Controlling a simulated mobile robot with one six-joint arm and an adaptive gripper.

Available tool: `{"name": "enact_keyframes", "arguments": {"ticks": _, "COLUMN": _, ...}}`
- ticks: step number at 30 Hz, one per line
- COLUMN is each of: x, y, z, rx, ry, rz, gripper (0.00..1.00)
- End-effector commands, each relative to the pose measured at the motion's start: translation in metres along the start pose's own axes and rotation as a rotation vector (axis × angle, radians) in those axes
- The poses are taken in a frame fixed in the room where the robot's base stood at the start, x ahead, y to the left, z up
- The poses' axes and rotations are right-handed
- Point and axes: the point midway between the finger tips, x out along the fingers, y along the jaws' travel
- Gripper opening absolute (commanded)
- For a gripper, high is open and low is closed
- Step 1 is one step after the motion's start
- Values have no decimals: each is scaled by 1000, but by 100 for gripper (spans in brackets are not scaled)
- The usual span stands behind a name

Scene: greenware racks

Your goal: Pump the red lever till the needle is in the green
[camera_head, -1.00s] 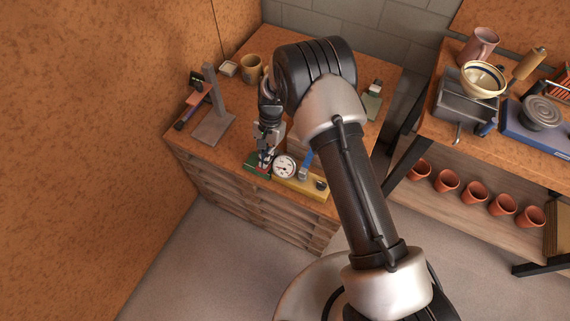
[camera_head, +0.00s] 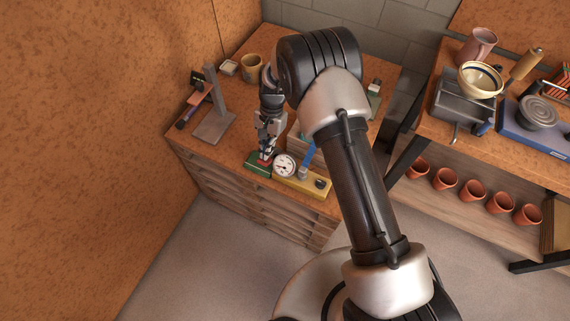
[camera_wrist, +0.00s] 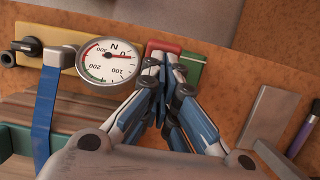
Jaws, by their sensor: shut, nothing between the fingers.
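The red lever (camera_wrist: 163,47) shows as a red end just beyond my fingertips in the wrist view; in the head view it is a small red patch (camera_head: 265,161) under my gripper. My gripper (camera_wrist: 163,64) is shut and empty, its tips at the lever's near edge; I cannot tell whether they touch. The lever sits by a green block (camera_wrist: 193,66). Beside it is a round white gauge (camera_wrist: 108,62), also visible in the head view (camera_head: 284,165).
A yellow base (camera_head: 312,187) with a blue handle (camera_head: 308,157) adjoins the gauge. A grey stand (camera_head: 213,125) is on the left of the bench and a mug (camera_head: 251,67) at the back. A shelf with several terracotta pots (camera_head: 473,190) is right.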

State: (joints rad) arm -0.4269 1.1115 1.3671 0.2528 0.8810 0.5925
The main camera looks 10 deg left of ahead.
Motion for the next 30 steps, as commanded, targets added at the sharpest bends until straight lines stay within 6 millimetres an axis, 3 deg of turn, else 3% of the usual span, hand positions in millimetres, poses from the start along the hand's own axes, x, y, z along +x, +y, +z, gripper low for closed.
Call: {"name": "enact_keyframes", "arguments": {"ticks": 30, "x": 38, "y": 0, "z": 0, "rx": 0, "ry": 0, "rz": 0, "gripper": 0}}
